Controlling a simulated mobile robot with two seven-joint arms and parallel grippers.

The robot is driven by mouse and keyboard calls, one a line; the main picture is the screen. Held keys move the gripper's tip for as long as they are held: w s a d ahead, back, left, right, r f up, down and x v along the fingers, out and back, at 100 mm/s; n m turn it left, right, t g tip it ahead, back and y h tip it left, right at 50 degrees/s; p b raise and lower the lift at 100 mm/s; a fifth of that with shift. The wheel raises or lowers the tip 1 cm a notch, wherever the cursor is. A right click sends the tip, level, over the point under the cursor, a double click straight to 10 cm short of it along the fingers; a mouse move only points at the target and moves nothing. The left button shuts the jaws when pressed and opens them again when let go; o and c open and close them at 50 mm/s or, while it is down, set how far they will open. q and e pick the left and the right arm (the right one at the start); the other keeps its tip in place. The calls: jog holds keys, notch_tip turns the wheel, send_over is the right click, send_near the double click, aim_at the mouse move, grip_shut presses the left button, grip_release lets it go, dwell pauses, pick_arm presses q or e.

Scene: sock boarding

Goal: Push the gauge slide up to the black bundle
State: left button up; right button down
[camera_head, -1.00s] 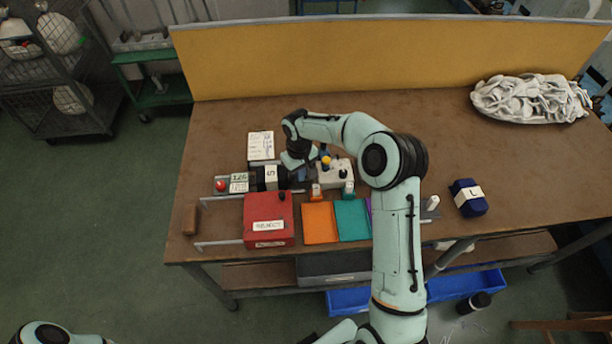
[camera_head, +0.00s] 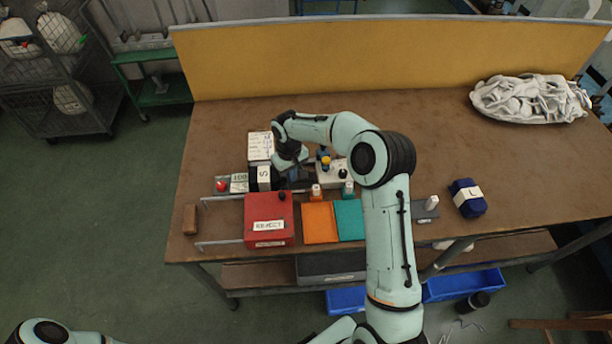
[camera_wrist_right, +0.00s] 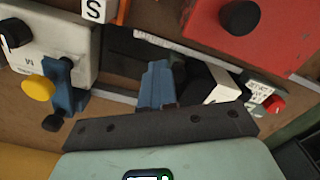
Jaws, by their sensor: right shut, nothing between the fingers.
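The black bundle (camera_head: 277,178) lies on the gauge at the table's left, its white band marked S. In the right wrist view its white band (camera_wrist_right: 222,86) shows right of my fingers. My right gripper (camera_head: 293,174) is shut and empty, pointing down just right of the bundle; its blue fingers show in the right wrist view (camera_wrist_right: 156,85). The gauge bed (camera_wrist_right: 125,48) is dark, with a pale scale strip along it. I cannot clearly tell the slide from the dark parts by my fingers, or whether it touches the bundle. My left gripper is out of view.
A red REJECT box (camera_head: 268,212) stands in front. Orange (camera_head: 320,224) and teal (camera_head: 350,220) panels lie nearby.

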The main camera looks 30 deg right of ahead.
jog(key=shift+w+a, duration=0.15)
jog(key=shift+a, duration=0.15)
dwell(0.8)
jog(key=shift+d, duration=0.25)
jog(key=shift+s+d, duration=0.25)
jog(key=shift+r, duration=0.3)
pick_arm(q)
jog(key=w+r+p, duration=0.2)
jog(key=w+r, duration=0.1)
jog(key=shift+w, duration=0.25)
pick_arm(e)
notch_tip(320, 180, up, 6)
jog(key=shift+d+r, duration=0.15)
jog(key=shift+r, duration=0.05)
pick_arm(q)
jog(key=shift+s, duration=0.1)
pick_arm(e)
jog(key=shift+s, duration=0.1)
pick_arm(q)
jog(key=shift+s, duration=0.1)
pick_arm(e)
jog(key=shift+f, duration=0.1)
